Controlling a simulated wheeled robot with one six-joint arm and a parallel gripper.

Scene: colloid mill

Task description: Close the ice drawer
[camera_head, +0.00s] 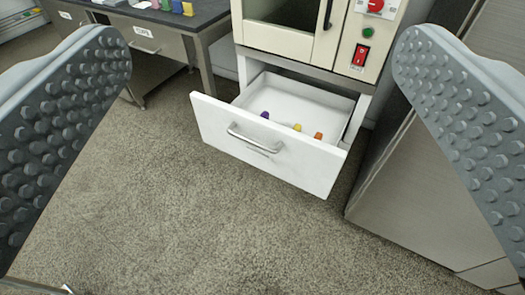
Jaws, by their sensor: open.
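A white drawer (252,150) with a silver bar handle (254,139) is pulled out below a cream machine. Inside the drawer lie a purple, a yellow and an orange small object (297,127). I cannot see a label reading ice on this drawer. My gripper (262,120) is open, with one studded grey finger at the left edge of the picture and the other at the right. The drawer shows between the fingers, farther away, and nothing is held.
The cream machine (364,47) has a red knob, a green button and a red switch. A desk (160,25) with a labelled drawer stands at upper left. A metal cabinet (430,200) stands close on the right. Speckled floor (200,220) in front is clear.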

